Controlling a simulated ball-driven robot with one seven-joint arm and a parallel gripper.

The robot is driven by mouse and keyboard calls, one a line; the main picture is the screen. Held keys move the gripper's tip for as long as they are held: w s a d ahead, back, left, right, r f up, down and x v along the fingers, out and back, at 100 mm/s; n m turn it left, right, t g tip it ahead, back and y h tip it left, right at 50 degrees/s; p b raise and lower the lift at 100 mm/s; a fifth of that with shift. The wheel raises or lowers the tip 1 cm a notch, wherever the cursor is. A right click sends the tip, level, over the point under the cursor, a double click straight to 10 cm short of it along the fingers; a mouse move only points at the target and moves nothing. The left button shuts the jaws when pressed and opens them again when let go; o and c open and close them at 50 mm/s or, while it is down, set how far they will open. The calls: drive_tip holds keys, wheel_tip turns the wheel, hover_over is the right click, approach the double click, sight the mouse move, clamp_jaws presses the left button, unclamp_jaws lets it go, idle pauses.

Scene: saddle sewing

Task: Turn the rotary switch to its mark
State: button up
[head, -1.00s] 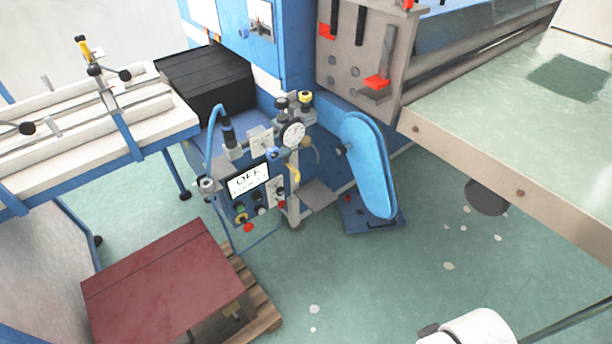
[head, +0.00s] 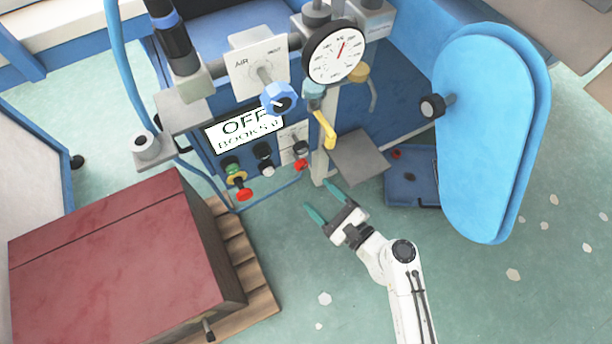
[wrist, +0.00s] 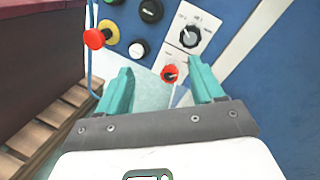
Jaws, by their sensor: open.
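A black rotary knob (wrist: 190,37) sits on a white marked plate (wrist: 209,22) on the blue control panel, at the upper right of the wrist view. In the head view the same knob (head: 299,149) is small and partly hard to make out. The plate's lettering is too small to read. My gripper (head: 323,201) is open and empty, in front of and below the panel. In the wrist view my two teal fingers (wrist: 160,68) point toward the panel, apart from the knob, which lies above the right finger.
A red button (wrist: 95,38) and black buttons are left of the knob; a red knob (wrist: 170,73) is just below. A blue AIR knob (head: 278,98) and gauge (head: 334,52) are above. A maroon box (head: 110,250) stands left, a blue guard (head: 490,130) right.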

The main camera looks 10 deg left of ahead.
sight(303, 167)
drive_tip(key=w+f+m+t+h+b, duration=0.3)
drive_tip(key=w+f+m+b, duration=0.1)
drive_tip(key=f+m, duration=0.4)
drive_tip(key=shift+m, duration=0.6)
drive_tip(key=x, duration=0.3)
drive_tip(key=r+b+x, duration=0.1)
drive_tip(key=x, duration=0.3)
drive_tip(key=b+x, duration=0.1)
drive_tip(key=x, duration=0.3)
drive_tip(key=shift+s+a+r, duration=0.2)
drive_tip(key=shift+r, duration=0.05)
drive_tip(key=c, duration=1)
